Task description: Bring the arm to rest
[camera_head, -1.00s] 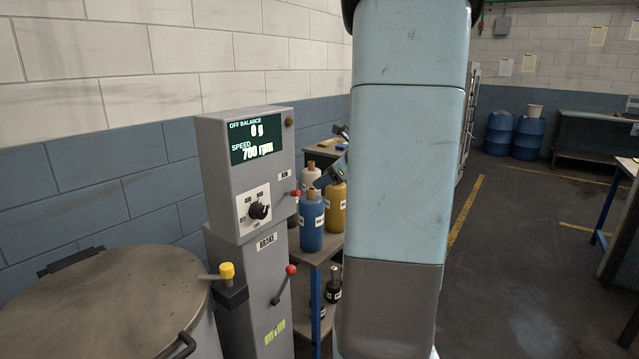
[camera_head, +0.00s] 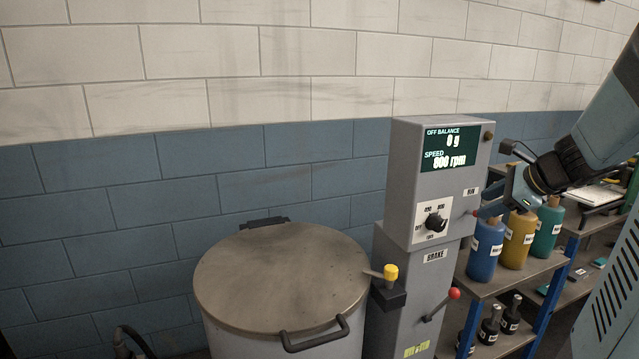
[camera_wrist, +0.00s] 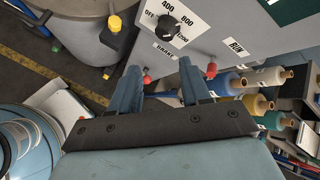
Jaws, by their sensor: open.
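My gripper (camera_head: 492,207) is on the right in the head view, beside the control column's right side, near the RUN label. In the wrist view my gripper (camera_wrist: 160,82) has its two blue fingers spread, with nothing held between them. The grey control column (camera_head: 408,180) has a screen (camera_head: 450,149) reading OFF BALANCE 0 g and a speed that looks like 800 rpm. Its black dial (camera_head: 435,221) shows below. A red knob (camera_wrist: 211,69) is close to the right finger in the wrist view; I cannot tell whether they touch.
A lidded round machine (camera_head: 280,282) stands left of the column, with a yellow-knobbed lever (camera_head: 391,272) between them. A red brake knob (camera_head: 454,293) sticks out below. Blue (camera_head: 485,252), yellow and teal bottles stand on a shelf under and behind my arm.

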